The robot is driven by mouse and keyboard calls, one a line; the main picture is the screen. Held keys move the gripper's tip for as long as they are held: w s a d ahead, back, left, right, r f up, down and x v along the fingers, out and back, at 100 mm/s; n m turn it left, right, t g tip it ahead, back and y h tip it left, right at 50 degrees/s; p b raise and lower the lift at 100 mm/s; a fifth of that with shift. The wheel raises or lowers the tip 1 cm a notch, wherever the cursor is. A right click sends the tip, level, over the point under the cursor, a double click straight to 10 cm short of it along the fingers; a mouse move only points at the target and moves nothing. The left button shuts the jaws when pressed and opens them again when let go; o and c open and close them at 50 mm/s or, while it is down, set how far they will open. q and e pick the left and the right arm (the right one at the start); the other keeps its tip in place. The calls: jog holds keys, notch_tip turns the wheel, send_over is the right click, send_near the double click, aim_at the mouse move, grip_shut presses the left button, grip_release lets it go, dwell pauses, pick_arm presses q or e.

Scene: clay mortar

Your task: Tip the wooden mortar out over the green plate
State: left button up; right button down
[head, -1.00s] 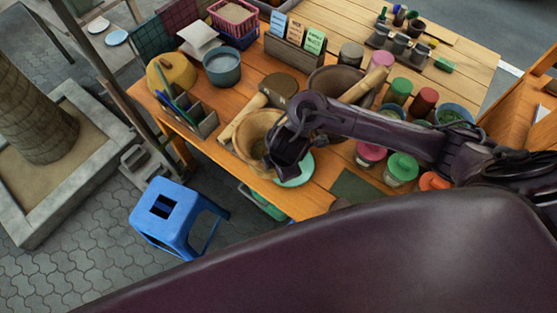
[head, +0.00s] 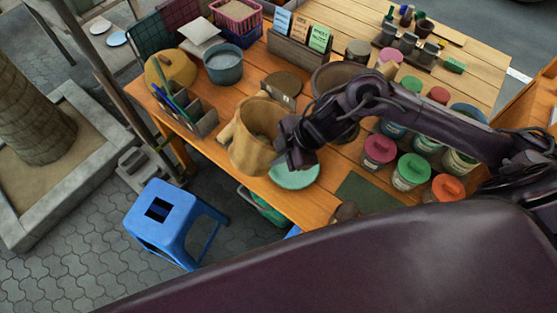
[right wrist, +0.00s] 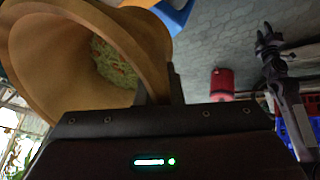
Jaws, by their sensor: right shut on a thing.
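The wooden mortar (head: 250,150) is light brown and stands out left of the green plate (head: 296,178) in the head view. My right gripper (head: 291,150) is shut on its right side, beside the plate's upper edge. The mortar seems held off the table with its mouth leaning right. In the right wrist view the mortar (right wrist: 35,45) shows its mouth, with shredded green food (right wrist: 115,62) inside. The plate's visible part looks empty; the gripper covers its upper edge. My left gripper (right wrist: 268,42) shows small and dark in the right wrist view, away from the mortar.
A dark mortar (head: 328,78) stands behind my right arm. Lidded jars (head: 379,150) crowd the right. A divided holder (head: 203,120) and a blue-grey pot (head: 223,65) stand left. A blue stool (head: 165,212) is on the paving below. A dark green mat (head: 365,193) lies right of the plate.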

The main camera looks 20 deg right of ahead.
jog(key=y+b, duration=0.2)
jog(key=b, duration=0.1)
jog(key=d+f+y+b, duration=0.1)
jog(key=y+b, duration=0.1)
jog(key=b, duration=0.1)
jog(key=shift+f+m, duration=0.15)
jog(key=shift+m, duration=0.15)
jog(key=shift+y+b, duration=0.3)
jog(key=shift+y, duration=0.2)
jog(key=shift+d+f+y, duration=0.15)
jog(key=shift+d+y, duration=0.05)
jog(key=shift+y, duration=0.3)
jog(key=shift+w+d+f+m+t+y+b, duration=0.1)
jog(key=shift+d+f+m+t+y+b, duration=0.3)
jog(key=shift+f+y+b, duration=0.4)
jog(key=shift+d+f+m+y+b, duration=0.15)
jog(key=shift+d+f+y+b, duration=0.4)
jog(key=shift+y, duration=0.35)
jog(key=shift+d+f+m+y+b, duration=0.2)
jog(key=shift+d+y+b, duration=0.15)
jog(key=shift+y+b, duration=0.4)
